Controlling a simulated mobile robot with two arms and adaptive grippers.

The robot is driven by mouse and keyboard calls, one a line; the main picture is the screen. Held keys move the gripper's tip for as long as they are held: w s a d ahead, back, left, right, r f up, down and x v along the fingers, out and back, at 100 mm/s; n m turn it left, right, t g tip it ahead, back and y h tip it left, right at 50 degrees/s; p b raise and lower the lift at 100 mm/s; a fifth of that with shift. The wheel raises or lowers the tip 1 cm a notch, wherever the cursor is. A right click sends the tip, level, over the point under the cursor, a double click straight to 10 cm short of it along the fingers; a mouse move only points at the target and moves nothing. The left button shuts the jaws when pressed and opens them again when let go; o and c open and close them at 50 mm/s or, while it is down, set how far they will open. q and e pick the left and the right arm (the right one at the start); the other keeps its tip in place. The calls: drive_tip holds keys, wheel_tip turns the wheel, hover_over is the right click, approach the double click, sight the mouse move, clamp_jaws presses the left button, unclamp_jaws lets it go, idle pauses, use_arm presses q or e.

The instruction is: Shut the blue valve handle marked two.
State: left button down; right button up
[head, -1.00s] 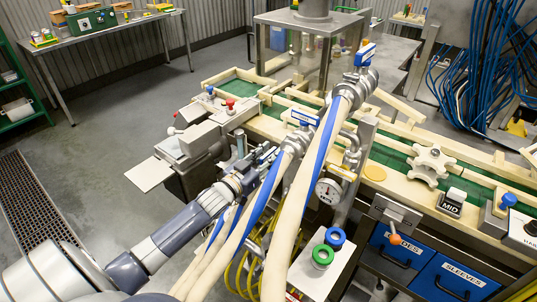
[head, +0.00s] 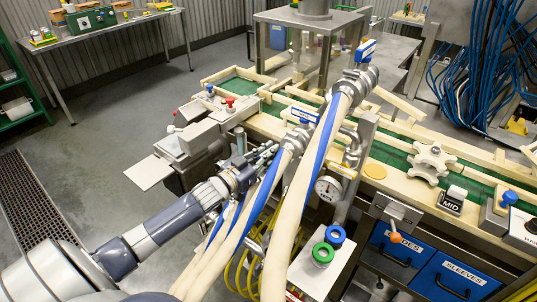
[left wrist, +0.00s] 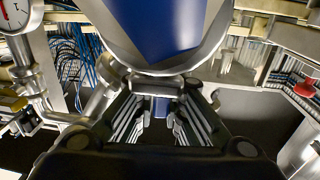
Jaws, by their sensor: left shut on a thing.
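The nearer blue valve handle (head: 304,121) sits on a metal valve at the top of a blue-striped hose, in the middle of the head view. Its marking is too small to read. My left gripper (head: 272,151) is at this valve's left side, beside the hose. In the left wrist view, a small blue part (left wrist: 160,107) shows between the fingers, which are shut on it. A second blue valve handle (head: 366,49) is farther back on a taller hose. My right gripper is not in view.
Thick cream hoses (head: 290,220) rise just right of my left arm. A pressure gauge (head: 327,188) and metal pipes stand close to the nearer valve. The conveyor (head: 385,153) runs behind.

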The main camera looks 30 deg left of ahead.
use_arm(q)
drive_tip(key=m+h+b, duration=0.1)
drive_tip(key=m+h, duration=0.1)
drive_tip(key=shift+a+f+g+h+b, duration=0.15)
drive_tip(key=shift+g+h+b, duration=0.15)
drive_tip(key=shift+h+b, duration=0.1)
drive_tip(key=m+g+h+b, duration=0.2)
drive_tip(key=m+h+b, duration=0.1)
drive_tip(key=h+b, duration=0.1)
drive_tip(key=shift+w, duration=0.1)
drive_tip(key=shift+m+g+h+b, duration=1.4)
drive_tip(key=shift+g+h+b, duration=0.25)
drive_tip(key=shift+h, duration=0.25)
drive_tip(key=c, duration=1.7)
unclamp_jaws()
